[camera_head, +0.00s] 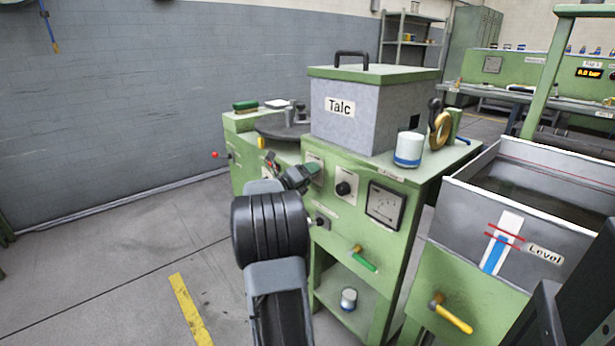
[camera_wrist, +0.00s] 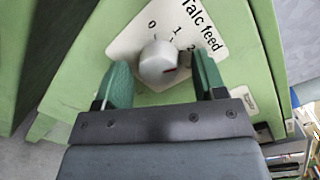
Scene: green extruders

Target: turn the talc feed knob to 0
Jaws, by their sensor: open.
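The talc feed knob (camera_wrist: 157,62) is a pale round knob on a white plate (camera_wrist: 128,45) lettered "Talc feed", with 0, 1 and 2 visible. Its red mark sits at its lower right, past the 2 and away from the 0. My gripper (camera_wrist: 158,66) is open, with one green finger on each side of the knob; I cannot tell whether they touch it. In the head view my gripper (camera_head: 310,170) is at the green machine's front (camera_head: 330,215), hiding the knob and most of its plate.
A black knob (camera_head: 343,188) and a gauge (camera_head: 385,204) are right of my gripper. A green-handled valve (camera_head: 364,259) is below. The grey Talc hopper (camera_head: 350,118) and a white tin (camera_head: 408,149) stand on top. Open floor (camera_head: 120,250) lies left.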

